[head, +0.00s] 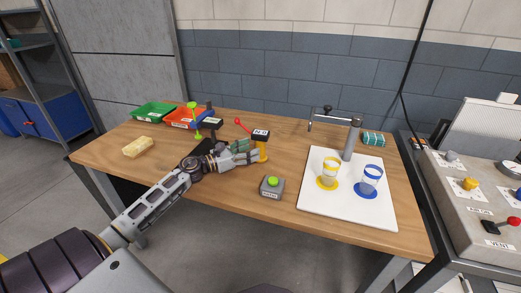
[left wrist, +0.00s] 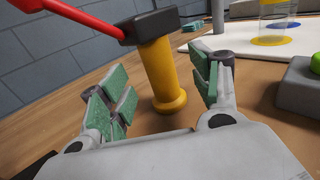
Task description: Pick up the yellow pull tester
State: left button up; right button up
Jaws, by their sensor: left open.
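The yellow pull tester (head: 263,151) stands upright on the wooden table, with a dark head on top. In the left wrist view its yellow handle (left wrist: 160,70) rises just beyond and between my fingers, and a red lever extends to the upper left from the head. My left gripper (head: 247,154) is open beside the tester. In the left wrist view the green-padded fingers of my left gripper (left wrist: 163,92) are spread, one on each side of the handle, with visible gaps. My right gripper is not in view.
A grey box with a green button (head: 271,187) sits nearby, right of my gripper. A white board (head: 335,205) holds two cups. A green tray (head: 153,112), an orange tray (head: 180,122) and a yellow sponge (head: 138,147) are at left. A metal stand (head: 350,140) rises behind the board.

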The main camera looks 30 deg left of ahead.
aim_at(260, 146)
pick_arm(q)
jog(key=shift+w+d, duration=0.1)
jog(key=shift+w, duration=0.05)
dwell(0.3)
jog(key=shift+x, duration=2.45)
jog(key=shift+f, duration=0.2)
grip_shut()
jog(key=shift+r, duration=0.1)
